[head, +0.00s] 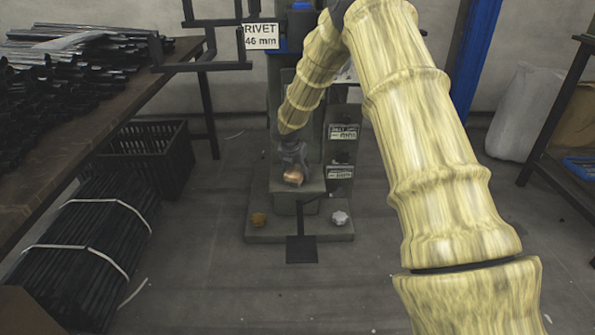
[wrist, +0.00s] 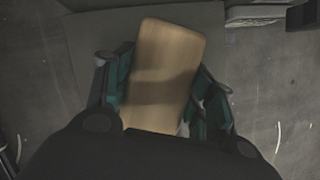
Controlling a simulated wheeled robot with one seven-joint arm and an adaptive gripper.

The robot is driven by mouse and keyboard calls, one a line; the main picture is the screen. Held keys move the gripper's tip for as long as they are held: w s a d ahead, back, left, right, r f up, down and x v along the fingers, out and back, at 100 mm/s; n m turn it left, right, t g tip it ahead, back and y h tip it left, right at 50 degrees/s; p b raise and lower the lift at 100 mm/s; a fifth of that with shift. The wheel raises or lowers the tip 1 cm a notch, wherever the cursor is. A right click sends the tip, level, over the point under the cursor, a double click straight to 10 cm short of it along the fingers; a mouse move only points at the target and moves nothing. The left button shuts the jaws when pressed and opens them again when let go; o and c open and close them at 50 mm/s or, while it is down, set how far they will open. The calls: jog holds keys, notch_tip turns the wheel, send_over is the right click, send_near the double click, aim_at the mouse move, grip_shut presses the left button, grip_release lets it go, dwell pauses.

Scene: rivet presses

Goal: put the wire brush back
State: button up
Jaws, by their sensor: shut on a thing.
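The wire brush (head: 293,177) shows as a small light-brown wooden block in the head view, low at the front of the rivet press (head: 283,207). In the wrist view its wooden back (wrist: 165,65) fills the middle, slightly tilted, and its bristles are hidden. My gripper (head: 292,158) is shut on the brush, with a dark green finger on each side of the wood in the wrist view (wrist: 162,95). I cannot tell whether the brush touches the press surface beneath it. Two labelled dark holders, upper (head: 343,145) and lower (head: 340,184), are fixed at the press's right side.
The press base carries a brown knob (head: 258,219) and a grey star-shaped knob (head: 340,218). A RIVET 46 mm sign (head: 261,37) hangs above. A workbench with dark profiles (head: 60,75), a black crate (head: 150,160) and a strapped bundle (head: 80,245) stand left.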

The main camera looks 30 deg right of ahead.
jog(key=o, duration=0.9)
jog(key=shift+f, duration=0.1)
jog(key=p+v, duration=0.5)
jog(key=v, duration=0.7)
jog(key=shift+w+d+p, duration=0.1)
jog(key=shift+d+p, duration=0.1)
jog(key=shift+p, duration=0.1)
jog(key=s+a+f+m+g+y, duration=0.1)
jog(key=s+a+f+m+y, duration=0.1)
jog(key=s+a+f+m, duration=0.65)
jog(key=s+a+f+m+g+y, duration=0.1)
jog(key=s+a+f+m+y, duration=0.15)
jog(key=s+a+f, duration=1.15)
jog(key=s+f+m, duration=0.3)
jog(key=s+m, duration=0.2)
jog(key=s, duration=0.4)
jog(key=s+a+f+m, duration=0.1)
jog(key=s+f+m, duration=0.2)
jog(key=s, duration=0.6)
jog(key=s+a+f+m, duration=0.1)
jog(key=s+f+m, duration=0.2)
jog(key=s+m, duration=0.3)
jog(key=s, duration=0.3)
jog(key=shift+s+a+f+m+g+h, duration=0.2)
jog(key=shift+s+m+g+h, duration=0.1)
jog(key=shift+s+g+h, duration=0.1)
